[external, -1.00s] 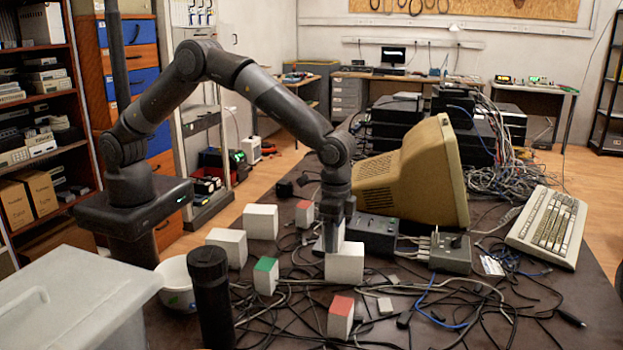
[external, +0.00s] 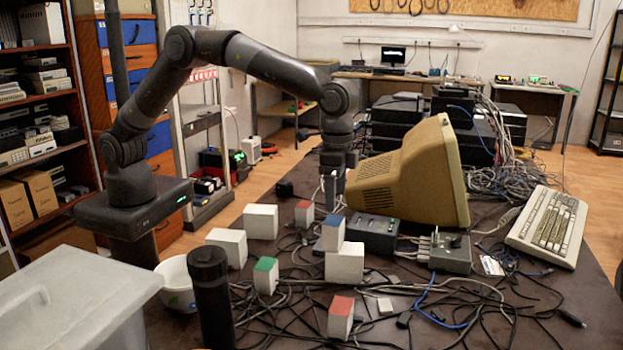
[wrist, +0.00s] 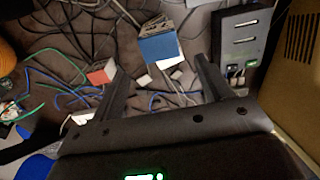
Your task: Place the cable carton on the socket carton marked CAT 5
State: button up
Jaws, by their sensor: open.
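A small carton with a blue top (external: 333,232) stands upright at the upper left of a plain white carton (external: 345,263) in the external view. Its lower edge meets the white carton's top; whether it rests fully on it I cannot tell. No CAT 5 marking is legible. My gripper (external: 333,202) is open and empty, above and apart from the blue-topped carton; it also shows in the wrist view (wrist: 160,80).
Red-topped cartons (external: 340,316) (external: 304,213), a green-topped carton (external: 265,275) and white cartons (external: 261,221) (external: 228,247) stand around on the cable-strewn table. A dark power box (external: 372,233) and a beige monitor (external: 415,180) stand close on the right. A black cylinder (external: 210,300) stands at front left.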

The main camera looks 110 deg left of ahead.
jog(key=shift+s+r, duration=0.1)
jog(key=shift+r, duration=0.75)
jog(key=s+a+r+t, duration=0.1)
jog(key=s+a+r, duration=0.1)
jog(key=s+r, duration=0.7)
jog(key=s+a+r+t, duration=0.2)
jog(key=s+r, duration=0.5)
jog(key=s, duration=0.5)
jog(key=s+a+f+t, duration=0.1)
jog(key=s+f, duration=0.1)
jog(key=s, duration=1)
jog(key=s+a+f+t, duration=0.1)
jog(key=s+a+f, duration=0.1)
jog(key=s, duration=1)
jog(key=shift+t, duration=0.3)
jog(key=shift+s+r, duration=0.1)
